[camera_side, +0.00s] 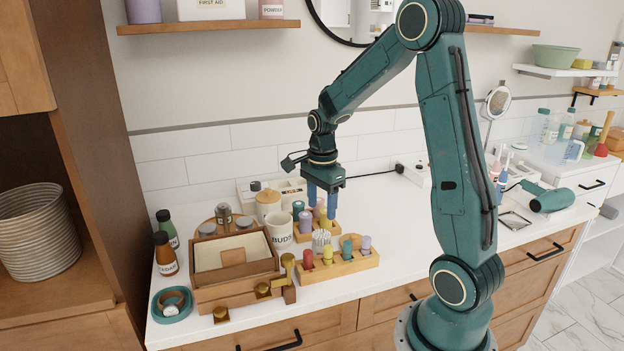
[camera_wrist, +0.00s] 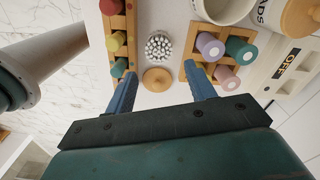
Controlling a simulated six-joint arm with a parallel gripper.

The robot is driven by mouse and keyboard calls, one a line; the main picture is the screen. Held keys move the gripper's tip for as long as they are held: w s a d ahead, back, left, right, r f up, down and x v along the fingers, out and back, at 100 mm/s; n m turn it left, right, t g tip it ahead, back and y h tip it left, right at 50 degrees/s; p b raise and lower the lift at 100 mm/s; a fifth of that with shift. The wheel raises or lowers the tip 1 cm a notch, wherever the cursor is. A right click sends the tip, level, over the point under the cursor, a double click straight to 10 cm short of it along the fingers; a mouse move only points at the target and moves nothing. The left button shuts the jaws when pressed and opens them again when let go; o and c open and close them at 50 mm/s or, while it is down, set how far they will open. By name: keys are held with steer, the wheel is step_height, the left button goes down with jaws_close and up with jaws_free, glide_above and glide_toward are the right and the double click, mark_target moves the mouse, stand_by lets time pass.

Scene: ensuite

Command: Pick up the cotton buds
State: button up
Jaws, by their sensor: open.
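The cotton buds (camera_side: 321,241) stand as an upright white bundle on the white counter between two wooden racks. In the wrist view, the cotton buds (camera_wrist: 158,47) show as a round cluster of white tips, ahead of the fingers and roughly centred between them. My gripper (camera_side: 322,207) is open and empty, pointing down above the racks, with its blue fingers above the buds. In the wrist view, my gripper (camera_wrist: 160,72) has its fingers apart on either side, with a round wooden piece (camera_wrist: 157,79) between them in the picture.
The front rack (camera_side: 345,268) holds several coloured pegs close to the buds. The rear rack (camera_side: 305,237) holds more pegs. A white cup marked BUDS (camera_side: 280,230) and a wooden box (camera_side: 235,284) stand left. The counter right of the racks (camera_side: 405,235) is clear.

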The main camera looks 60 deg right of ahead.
mark_target(322, 234)
steer(key=shift+f, duration=3.1)
steer(key=shift+s+f, duration=0.15)
steer(key=shift+f, duration=2.45)
steer(key=c, duration=0.7)
